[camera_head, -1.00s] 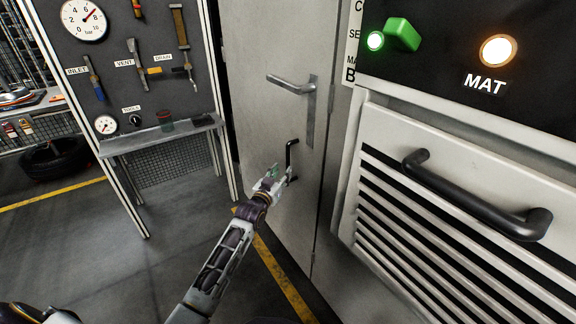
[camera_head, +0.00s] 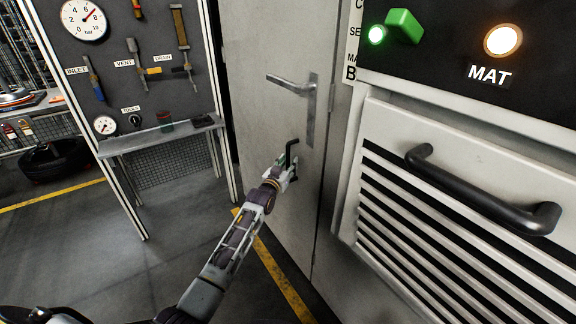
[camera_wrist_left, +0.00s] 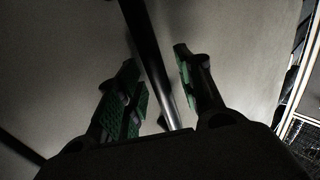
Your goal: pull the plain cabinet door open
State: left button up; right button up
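The plain cabinet door (camera_head: 262,110) is pale grey and stands upright in the middle of the head view, looking shut. The fingers stand apart, with a gap visible on the right side of the bar. My right gripper is not in view.
A grey cabinet with a thick black handle (camera_head: 480,195) and louvres stands close on the right, under a black panel with lit lamps (camera_head: 503,40). A tool board (camera_head: 140,50) with a small shelf (camera_head: 150,138) stands left. The floor before the door is clear.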

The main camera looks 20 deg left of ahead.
pick_arm(q)
jog(key=shift+w, duration=0.1)
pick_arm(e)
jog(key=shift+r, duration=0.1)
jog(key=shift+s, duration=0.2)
pick_arm(q)
grip_shut()
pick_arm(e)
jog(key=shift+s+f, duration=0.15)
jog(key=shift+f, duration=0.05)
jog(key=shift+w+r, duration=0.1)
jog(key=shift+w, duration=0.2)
pick_arm(q)
jog(key=shift+a, duration=0.1)
